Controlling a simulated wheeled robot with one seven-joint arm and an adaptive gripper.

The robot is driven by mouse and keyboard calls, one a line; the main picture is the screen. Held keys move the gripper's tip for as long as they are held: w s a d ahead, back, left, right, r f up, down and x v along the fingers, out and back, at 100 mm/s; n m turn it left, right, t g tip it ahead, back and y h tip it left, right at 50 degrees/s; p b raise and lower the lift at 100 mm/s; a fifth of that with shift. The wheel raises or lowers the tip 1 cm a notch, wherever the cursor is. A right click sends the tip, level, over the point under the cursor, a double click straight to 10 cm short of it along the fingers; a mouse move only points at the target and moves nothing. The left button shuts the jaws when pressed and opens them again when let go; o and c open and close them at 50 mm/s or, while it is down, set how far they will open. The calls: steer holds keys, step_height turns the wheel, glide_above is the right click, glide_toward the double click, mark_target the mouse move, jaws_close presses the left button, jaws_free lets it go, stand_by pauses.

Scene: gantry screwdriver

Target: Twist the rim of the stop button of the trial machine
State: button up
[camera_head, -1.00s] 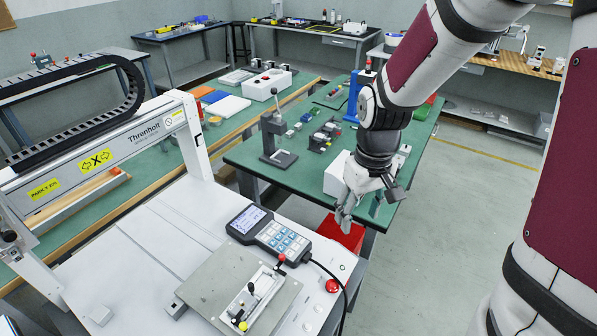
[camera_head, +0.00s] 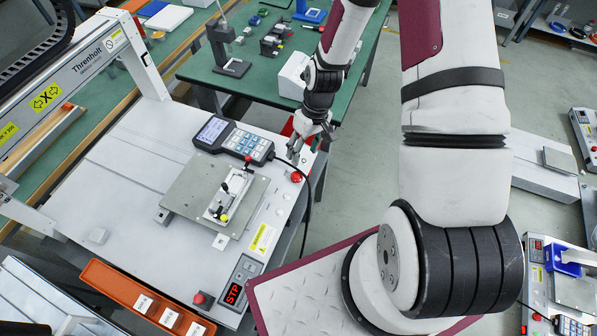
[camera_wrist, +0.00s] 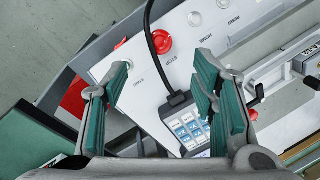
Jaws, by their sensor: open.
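A red mushroom stop button (camera_head: 296,177) sits near the right edge of the white machine bed, beside the black cable of a handheld pendant (camera_head: 233,139). In the wrist view the same button (camera_wrist: 161,41) shows its round red top near a printed label that appears to read STOP. My gripper (camera_head: 296,156) is open and empty, just behind the button in the head view. In the wrist view its teal-padded fingers (camera_wrist: 162,72) are spread wide, with the button beyond and between them. The fingers do not touch it. The button's rim is too small to make out well.
The pendant also shows in the wrist view (camera_wrist: 187,128), below the button, its cable passing close by. A clamp fixture (camera_head: 227,197) stands on a grey plate. Another red button (camera_head: 199,298) is near the STP display (camera_head: 233,293). An orange tray (camera_head: 110,285) hangs at the front.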

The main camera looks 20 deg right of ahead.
mark_target(297, 175)
steer(key=x, duration=1)
steer(key=shift+f, duration=0.2)
